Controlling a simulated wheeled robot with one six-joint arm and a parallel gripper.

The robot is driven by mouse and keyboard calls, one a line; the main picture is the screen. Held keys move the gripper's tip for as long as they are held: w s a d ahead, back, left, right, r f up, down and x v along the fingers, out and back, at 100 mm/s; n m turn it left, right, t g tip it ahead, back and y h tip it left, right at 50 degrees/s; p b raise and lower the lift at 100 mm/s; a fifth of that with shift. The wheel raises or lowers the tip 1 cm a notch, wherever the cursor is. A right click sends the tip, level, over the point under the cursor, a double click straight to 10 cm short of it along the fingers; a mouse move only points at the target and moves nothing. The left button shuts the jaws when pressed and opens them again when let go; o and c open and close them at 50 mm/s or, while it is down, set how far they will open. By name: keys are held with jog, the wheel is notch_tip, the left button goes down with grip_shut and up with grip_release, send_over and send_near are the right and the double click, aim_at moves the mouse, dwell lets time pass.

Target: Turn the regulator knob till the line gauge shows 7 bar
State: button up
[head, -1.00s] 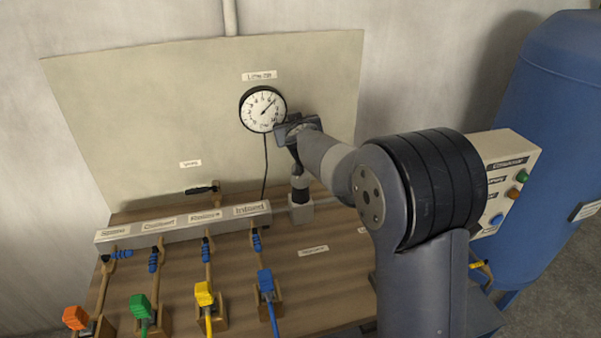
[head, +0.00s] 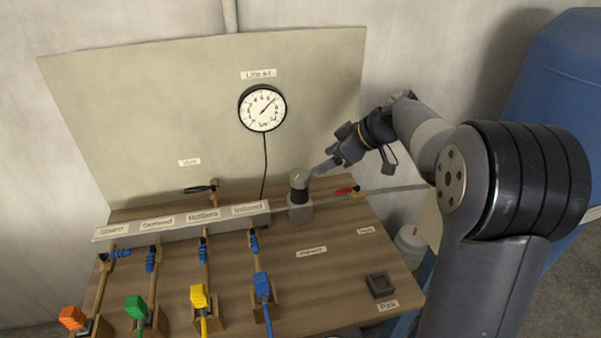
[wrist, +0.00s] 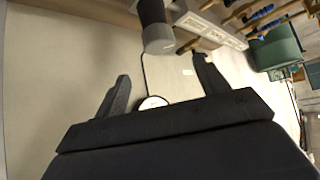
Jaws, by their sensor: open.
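The regulator knob (head: 299,184) is a grey-topped, dark-banded cylinder upright on a pale block at the back of the bench. In the wrist view the knob (wrist: 157,36) lies beyond the fingertips, not between them. The round white line gauge (head: 262,108) hangs on the back panel; its needle points to the upper right, and its numbers are too small to read surely. In the wrist view only part of the gauge (wrist: 152,102) shows above my gripper's body. My gripper (head: 320,168) is open and empty, close to the knob's right side; the wrist view shows both fingers (wrist: 160,74) spread apart.
A pale labelled manifold (head: 180,222) runs left of the knob, with several coloured-handled valves in front. A red-handled valve (head: 346,190) sits right of the knob. A dark square pad (head: 380,286) is at the front right. A blue tank (head: 560,90) stands behind right.

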aim_at(300, 174)
jog(key=p+x, duration=0.1)
jog(key=x, duration=0.9)
jog(key=shift+a+f+p, duration=0.15)
jog(key=shift+a+p, duration=0.1)
jog(key=shift+p, duration=0.15)
jog(key=c, duration=1)
jog(key=b, duration=0.1)
jog(key=m+t+b, duration=0.1)
jog(key=b, duration=0.1)
jog(key=shift+f, duration=0.25)
jog(key=shift+r+m+t+h+b, duration=0.2)
jog(key=shift+m+t+h+b, duration=0.35)
jog(key=shift+m+b, duration=0.35)
